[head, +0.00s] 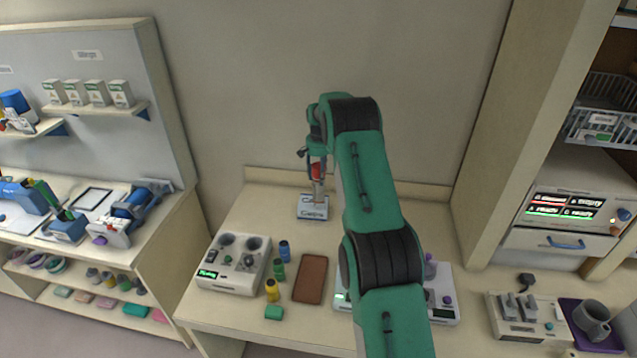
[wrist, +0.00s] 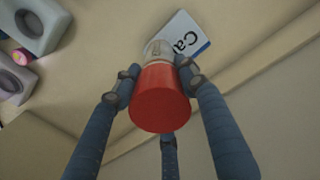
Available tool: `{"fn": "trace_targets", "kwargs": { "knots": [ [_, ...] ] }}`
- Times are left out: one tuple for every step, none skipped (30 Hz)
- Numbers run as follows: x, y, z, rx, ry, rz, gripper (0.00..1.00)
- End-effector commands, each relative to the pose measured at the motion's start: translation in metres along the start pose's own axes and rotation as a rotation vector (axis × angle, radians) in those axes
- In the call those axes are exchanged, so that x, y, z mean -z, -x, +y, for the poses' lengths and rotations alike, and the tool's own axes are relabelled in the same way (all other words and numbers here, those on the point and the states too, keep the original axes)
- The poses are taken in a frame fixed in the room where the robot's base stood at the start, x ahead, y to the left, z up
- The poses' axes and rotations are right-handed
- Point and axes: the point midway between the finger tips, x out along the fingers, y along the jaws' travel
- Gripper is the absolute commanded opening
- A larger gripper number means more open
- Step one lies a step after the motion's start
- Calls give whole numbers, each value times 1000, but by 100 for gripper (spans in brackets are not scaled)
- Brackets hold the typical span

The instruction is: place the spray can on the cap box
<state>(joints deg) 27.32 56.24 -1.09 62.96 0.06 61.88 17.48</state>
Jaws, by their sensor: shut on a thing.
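The spray can (head: 316,171) has a red top and a pale lower body. The cap box (head: 313,208) is a small pale box with dark lettering and a blue edge, near the back wall. It also shows in the wrist view (wrist: 186,36), just beyond the can's far end.
On the table, a grey device with round wells (head: 233,263) stands left, beside small blue, green and yellow bottles (head: 272,290). A brown flat pad (head: 310,279) lies in the middle. My arm hides part of a white device (head: 441,297). The table around the box is clear.

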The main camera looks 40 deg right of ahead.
Motion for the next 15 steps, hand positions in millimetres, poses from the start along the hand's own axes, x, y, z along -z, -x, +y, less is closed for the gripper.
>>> {"fn": "trace_targets", "kwargs": {
  "knots": [
    [0,1,0,0,0,1,0],
    [0,1,0,0,0,1,0],
    [0,1,0,0,0,1,0],
    [0,0,0,0,0,1,0],
    [0,0,0,0,0,1,0],
    [0,-2,0,0,0,0,0],
    [0,-4,0,0,0,0,0],
    [0,-6,0,0,0,0,0],
    [0,-10,0,0,0,0,0],
    [0,-14,0,0,0,0,0],
    [0,-17,0,0,0,-1,0],
    [-1,-22,0,-1,0,-2,0],
    [-1,-24,0,0,0,-2,0],
    [0,-27,0,0,0,-1,0],
    [0,-30,0,0,0,0,0]
  ]
}}
